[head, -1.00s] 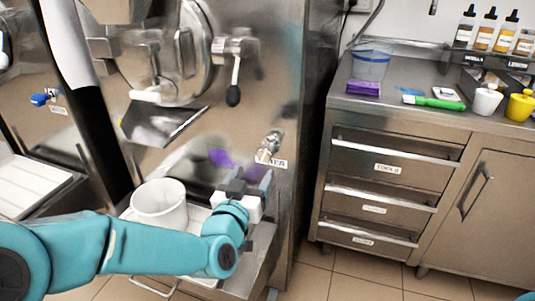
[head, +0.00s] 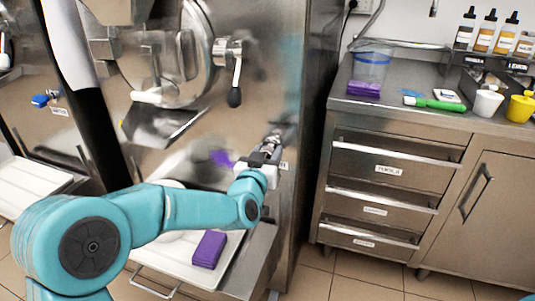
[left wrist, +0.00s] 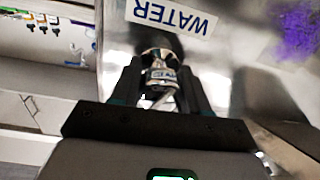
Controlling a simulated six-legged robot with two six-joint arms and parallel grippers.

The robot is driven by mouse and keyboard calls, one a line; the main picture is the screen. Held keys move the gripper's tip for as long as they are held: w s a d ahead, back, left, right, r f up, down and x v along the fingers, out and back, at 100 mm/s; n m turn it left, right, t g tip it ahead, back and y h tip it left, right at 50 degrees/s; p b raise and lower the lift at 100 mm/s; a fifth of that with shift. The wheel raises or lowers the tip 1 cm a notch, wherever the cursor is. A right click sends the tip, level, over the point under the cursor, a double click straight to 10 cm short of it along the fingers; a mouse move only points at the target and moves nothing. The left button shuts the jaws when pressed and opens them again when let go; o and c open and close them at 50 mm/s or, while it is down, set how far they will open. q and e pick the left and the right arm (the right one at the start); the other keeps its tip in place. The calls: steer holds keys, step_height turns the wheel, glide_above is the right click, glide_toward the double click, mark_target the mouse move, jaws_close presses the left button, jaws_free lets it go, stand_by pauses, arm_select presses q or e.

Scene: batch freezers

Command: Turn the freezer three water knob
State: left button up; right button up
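The silver water knob (left wrist: 160,76) is on the freezer front, by a white WATER label (left wrist: 172,14) that appears upside down in the left wrist view. My left gripper (left wrist: 161,84) is at the knob, with one dark finger on each side of it. I cannot tell whether the fingers press on the knob or stand slightly clear. In the head view my left gripper (head: 270,150) covers most of the knob and part of the label (head: 283,166). My right gripper is not in view.
A purple block or cloth (head: 209,249) lies on the white tray (head: 188,270) below my arm. A purple smear (head: 222,158) marks the freezer front. A lever with a black knob (head: 234,97) hangs above. A steel counter (head: 400,115) stands at right.

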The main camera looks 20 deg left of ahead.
arm_select(q)
steer(key=shift+c, duration=1.1)
steer(key=shift+m, duration=0.3)
steer(key=m, duration=0.2)
steer(key=shift+m+b, duration=0.3)
steer(key=m, duration=0.2)
steer(key=shift+m, duration=0.4)
steer(key=m, duration=0.3)
steer(key=shift+a+m, duration=0.1)
steer(key=shift+m, duration=0.2)
steer(key=shift+m+h, duration=0.4)
steer(key=shift+m, duration=1.6)
steer(key=shift+r, duration=0.1)
steer(key=shift+t, duration=0.3)
